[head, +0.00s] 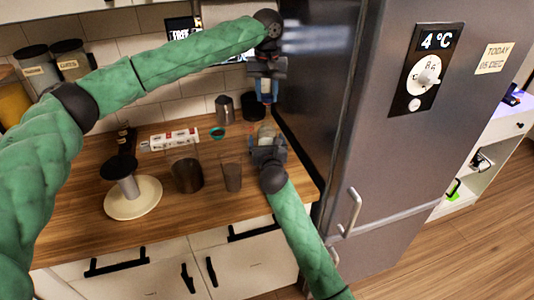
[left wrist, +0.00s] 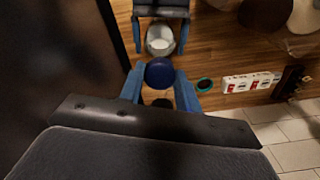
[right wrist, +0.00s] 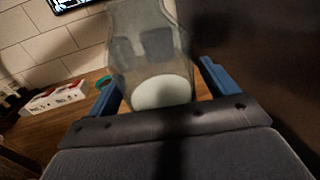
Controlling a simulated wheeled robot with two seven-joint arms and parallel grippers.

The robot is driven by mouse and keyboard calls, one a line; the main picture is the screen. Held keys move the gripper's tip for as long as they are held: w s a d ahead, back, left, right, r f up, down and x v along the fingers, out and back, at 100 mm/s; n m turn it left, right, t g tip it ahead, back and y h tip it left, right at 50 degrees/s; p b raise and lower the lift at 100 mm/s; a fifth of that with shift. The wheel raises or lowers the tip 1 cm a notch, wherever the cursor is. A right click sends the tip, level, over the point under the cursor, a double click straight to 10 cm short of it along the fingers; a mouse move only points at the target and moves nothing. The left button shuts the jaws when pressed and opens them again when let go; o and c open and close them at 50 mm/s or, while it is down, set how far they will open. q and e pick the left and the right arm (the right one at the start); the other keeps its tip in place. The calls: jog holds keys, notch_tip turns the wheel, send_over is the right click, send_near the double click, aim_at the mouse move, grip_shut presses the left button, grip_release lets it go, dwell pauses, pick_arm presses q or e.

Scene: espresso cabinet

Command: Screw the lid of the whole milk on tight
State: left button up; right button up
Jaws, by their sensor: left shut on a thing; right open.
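My left gripper (head: 267,97) points down above the counter, above and apart from the milk bottle (head: 266,132). In the left wrist view its blue fingers are shut on a dark blue round lid (left wrist: 159,72). The clear bottle's open top (left wrist: 160,40) shows beyond the lid, so lid and bottle are apart there. My right gripper (right wrist: 155,95) is open, with a finger on each side of the bottle. In the right wrist view the bottle (right wrist: 150,45) is see-through, with a pale white patch (right wrist: 162,92) low in it. Any label is not readable.
The grey fridge (head: 345,110) stands close on the right. Left of the bottle on the wooden counter are a clear glass (head: 232,175), a brown-filled jar (head: 187,172), a white-and-red strip (head: 172,141), a teal ring (head: 217,133) and a dark tool on a cream disc (head: 140,200).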

jog(key=shift+w, duration=0.35)
jog(key=c, duration=1.5)
pick_arm(q)
jog(key=shift+s+f, duration=0.1)
jog(key=shift+f, duration=2.35)
pick_arm(e)
jog(key=shift+o, duration=0.2)
pick_arm(q)
jog(key=shift+f, duration=0.1)
jog(key=shift+f, duration=0.8)
jog(key=shift+f, duration=0.55)
